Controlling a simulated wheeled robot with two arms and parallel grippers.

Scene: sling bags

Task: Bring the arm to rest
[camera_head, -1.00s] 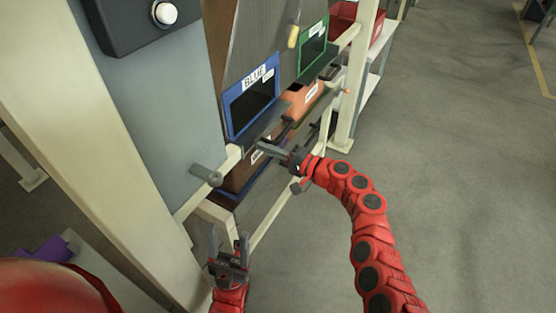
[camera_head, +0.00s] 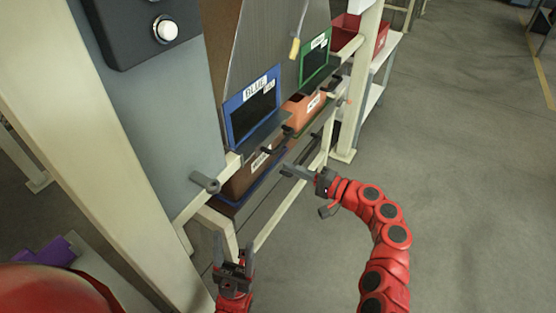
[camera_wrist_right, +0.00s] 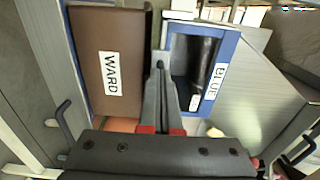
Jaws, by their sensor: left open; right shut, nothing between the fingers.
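My right gripper (camera_head: 299,174) is shut and empty, in the open space just in front of the rack. Its closed fingers also show in the right wrist view (camera_wrist_right: 160,90), between the blue-framed chute and a brown bin. My right arm curves up from the lower right of the head view. My left gripper (camera_head: 233,258) is open and empty at the lower middle of the head view, fingers pointing up, below the rack's front rail.
The blue-framed chute (camera_head: 230,118), green-framed chute (camera_head: 302,70), brown bin (camera_head: 240,183) and orange bin (camera_head: 297,108) are in the rack. A dark handle (camera_head: 206,182) juts out at left. A red bin (camera_head: 376,40) stands behind. The floor (camera_head: 470,170) at right is clear.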

